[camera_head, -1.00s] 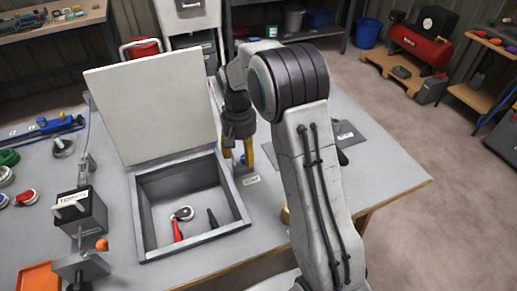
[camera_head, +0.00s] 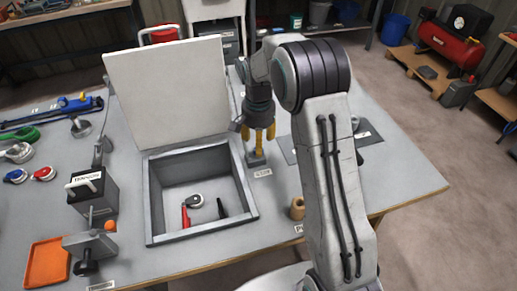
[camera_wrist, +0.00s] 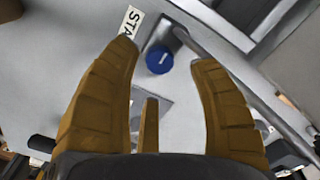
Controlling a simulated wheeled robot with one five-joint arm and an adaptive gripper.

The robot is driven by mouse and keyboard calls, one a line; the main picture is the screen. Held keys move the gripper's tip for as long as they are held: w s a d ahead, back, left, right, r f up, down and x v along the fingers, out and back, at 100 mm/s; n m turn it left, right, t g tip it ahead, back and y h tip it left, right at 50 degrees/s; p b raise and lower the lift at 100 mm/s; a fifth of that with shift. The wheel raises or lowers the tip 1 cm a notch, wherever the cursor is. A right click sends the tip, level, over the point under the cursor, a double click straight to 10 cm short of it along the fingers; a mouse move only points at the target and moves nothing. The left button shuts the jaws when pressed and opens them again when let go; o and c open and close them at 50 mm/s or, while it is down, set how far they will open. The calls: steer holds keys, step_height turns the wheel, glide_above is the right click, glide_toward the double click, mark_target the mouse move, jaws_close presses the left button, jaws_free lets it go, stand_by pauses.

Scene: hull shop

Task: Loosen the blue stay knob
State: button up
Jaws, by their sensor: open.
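The blue stay knob (camera_wrist: 160,60) shows as a small round cap in the wrist view, beside a grey bar and a white label (camera_wrist: 131,20) reading "STA…". In the head view my gripper (camera_head: 259,136) points down beside the open box (camera_head: 202,234), above a small grey stand (camera_head: 256,158) and a label (camera_head: 262,172). The blue cap cannot be made out there.
The box's pale lid (camera_head: 168,88) stands raised left of my gripper. A red-handled tool (camera_head: 186,215) and a dark piece lie inside the box. A tan cylinder (camera_head: 297,208) stands to the right. A black box (camera_head: 92,192) and an orange tray (camera_head: 48,262) are at left.

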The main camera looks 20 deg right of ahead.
steer(key=shift+f, duration=1.85)
steer(key=shift+o, duration=0.2)
jaws_close()
